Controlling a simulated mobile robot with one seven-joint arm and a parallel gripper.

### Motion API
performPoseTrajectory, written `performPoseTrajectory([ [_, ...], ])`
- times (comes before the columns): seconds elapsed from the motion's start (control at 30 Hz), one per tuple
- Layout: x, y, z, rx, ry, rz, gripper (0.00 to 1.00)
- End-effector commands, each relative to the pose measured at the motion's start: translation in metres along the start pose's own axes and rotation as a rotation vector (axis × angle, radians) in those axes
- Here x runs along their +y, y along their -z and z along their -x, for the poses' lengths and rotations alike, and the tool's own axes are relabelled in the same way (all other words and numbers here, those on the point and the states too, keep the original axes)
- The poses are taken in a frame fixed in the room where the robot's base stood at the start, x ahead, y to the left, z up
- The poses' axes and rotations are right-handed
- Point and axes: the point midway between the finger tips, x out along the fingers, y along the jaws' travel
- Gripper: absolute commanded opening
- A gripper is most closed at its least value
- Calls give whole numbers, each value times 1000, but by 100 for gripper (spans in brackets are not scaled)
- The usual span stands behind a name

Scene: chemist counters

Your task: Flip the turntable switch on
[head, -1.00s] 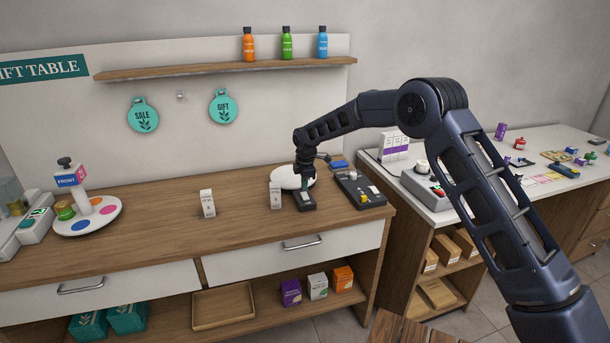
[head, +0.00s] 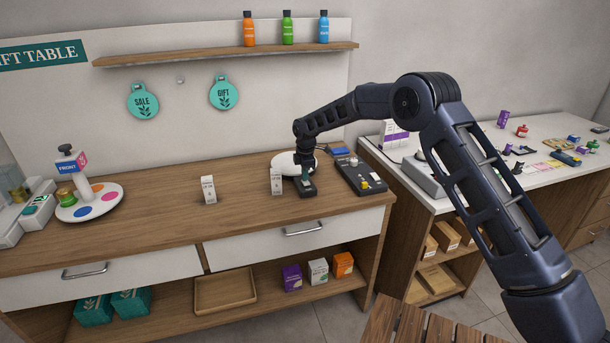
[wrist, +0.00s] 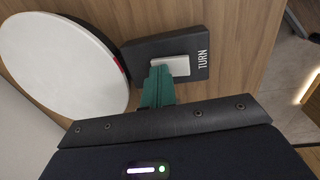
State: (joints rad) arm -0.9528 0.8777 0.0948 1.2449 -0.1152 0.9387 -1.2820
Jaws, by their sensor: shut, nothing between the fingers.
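The turntable switch is a dark box (wrist: 190,60) labelled TURN with a white rocker (wrist: 172,64) on top. In the head view the switch box (head: 307,194) lies on the wooden counter, partly hidden by my arm. My gripper (wrist: 158,80) has green fingers, shut and empty, with their tips at the edge of the white rocker. I cannot tell whether they press on it. In the head view my gripper (head: 305,180) is over the switch. The round white turntable (wrist: 60,62) is beside the switch; it also shows behind my gripper in the head view (head: 284,162).
A small white box (head: 276,181) stands just left of the switch, another (head: 208,190) farther left. A dark control panel (head: 352,178) with knobs is to the right. A second turntable with colored dots (head: 72,212) is at far left. The counter's middle is mostly clear.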

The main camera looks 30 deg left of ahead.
Motion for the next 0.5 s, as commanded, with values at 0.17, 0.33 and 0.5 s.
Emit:
performPoseTrajectory([
  [0.17, -3, 0, -3, 0, 5, 0, 0],
  [0.33, -8, 0, -1, -1, 6, 1, 0],
  [0.5, -15, 0, 1, -1, 6, 1, 0],
])
